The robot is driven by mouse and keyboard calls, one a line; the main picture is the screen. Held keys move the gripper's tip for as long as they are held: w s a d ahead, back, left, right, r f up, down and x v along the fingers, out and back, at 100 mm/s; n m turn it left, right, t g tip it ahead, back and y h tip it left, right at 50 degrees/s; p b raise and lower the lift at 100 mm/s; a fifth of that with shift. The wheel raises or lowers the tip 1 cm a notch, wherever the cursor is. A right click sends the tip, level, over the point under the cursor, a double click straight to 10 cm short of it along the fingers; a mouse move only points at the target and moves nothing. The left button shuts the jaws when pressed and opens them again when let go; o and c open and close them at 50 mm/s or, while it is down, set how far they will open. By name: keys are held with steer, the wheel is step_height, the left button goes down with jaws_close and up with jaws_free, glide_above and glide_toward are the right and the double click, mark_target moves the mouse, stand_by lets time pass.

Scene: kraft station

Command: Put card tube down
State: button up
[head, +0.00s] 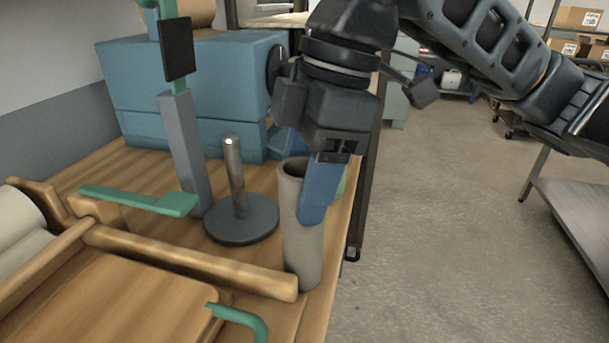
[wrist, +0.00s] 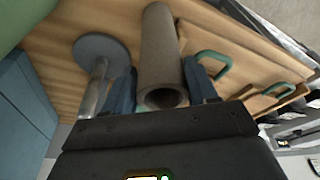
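The card tube (head: 301,245) is a grey-brown hollow cylinder. It is upright at the right edge of the wooden bench, with its open top showing in the head view. Its lower end looks to be at the bench top, but I cannot tell whether it bears on it. My gripper (head: 304,205) comes from above, with one blue finger in front of the tube. In the wrist view the tube (wrist: 161,45) runs between both blue fingers of my gripper (wrist: 162,85), which look closed against its sides. The far finger is mostly hidden in the head view.
A dark round base with a metal post (head: 237,180) stands just left of the tube. A wooden bar (head: 190,262) ends close to the tube's foot. A blue machine (head: 190,90) is behind, and green handles (head: 240,318) are in front. The bench edge is close on the right.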

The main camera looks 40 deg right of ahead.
steer(key=o, duration=0.4)
steer(key=p+v, duration=0.1)
steer(key=v, duration=1.1)
steer(key=shift+r+p, duration=0.2)
steer(key=shift+p, duration=0.15)
